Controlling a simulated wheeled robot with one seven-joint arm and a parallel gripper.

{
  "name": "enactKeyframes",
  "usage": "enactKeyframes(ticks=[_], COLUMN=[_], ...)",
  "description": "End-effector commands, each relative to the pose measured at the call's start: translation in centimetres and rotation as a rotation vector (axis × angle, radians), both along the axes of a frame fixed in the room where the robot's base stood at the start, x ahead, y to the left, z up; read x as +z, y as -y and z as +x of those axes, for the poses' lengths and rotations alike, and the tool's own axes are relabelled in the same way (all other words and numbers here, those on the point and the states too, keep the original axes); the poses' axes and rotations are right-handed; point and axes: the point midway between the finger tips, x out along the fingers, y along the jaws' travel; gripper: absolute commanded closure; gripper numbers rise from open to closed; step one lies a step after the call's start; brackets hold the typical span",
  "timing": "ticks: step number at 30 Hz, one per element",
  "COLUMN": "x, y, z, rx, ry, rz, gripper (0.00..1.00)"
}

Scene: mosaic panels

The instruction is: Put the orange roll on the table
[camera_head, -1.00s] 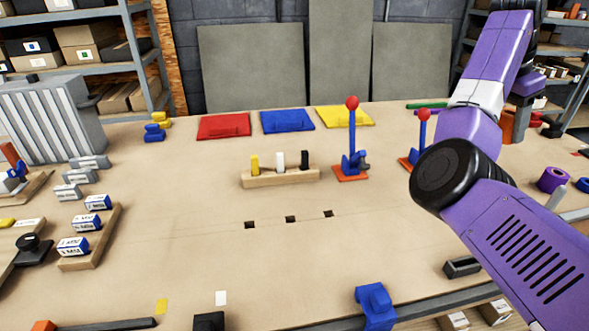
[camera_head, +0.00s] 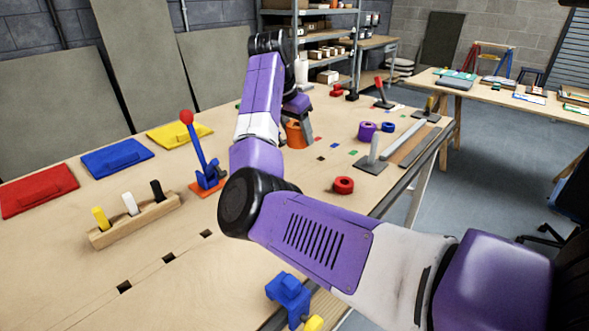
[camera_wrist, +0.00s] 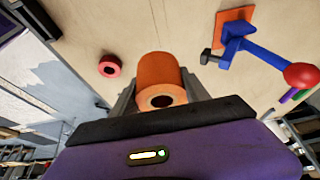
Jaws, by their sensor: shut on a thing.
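The orange roll (camera_head: 294,134) is at my gripper (camera_head: 305,130), on the far side of my arm in the head view, partly covered by it. In the wrist view the orange roll (camera_wrist: 160,75) sits between the two fingers of my gripper (camera_wrist: 160,97), its hollow end facing the camera. My gripper is shut on it. The wooden table (camera_head: 150,250) lies under it. I cannot tell whether the roll touches the tabletop or hangs just above it.
A red roll (camera_head: 344,185), a purple roll (camera_head: 367,131) and a blue roll (camera_head: 388,127) lie to the right. A blue clamp (camera_head: 206,170) with a red knob stands left of my arm. A block holder (camera_head: 130,225) is further left. Bare tabletop surrounds the red roll.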

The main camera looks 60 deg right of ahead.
Motion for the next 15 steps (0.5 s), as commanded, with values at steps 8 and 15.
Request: enactKeyframes(ticks=[8, 15], x=[-6.1, -7.8], y=[-0.1, 0.0], z=[0.0, 0.0], rx=[0.001, 0.0], ry=[-0.002, 0.0], rz=[-0.001, -0.001], gripper=[0.91, 0.91])
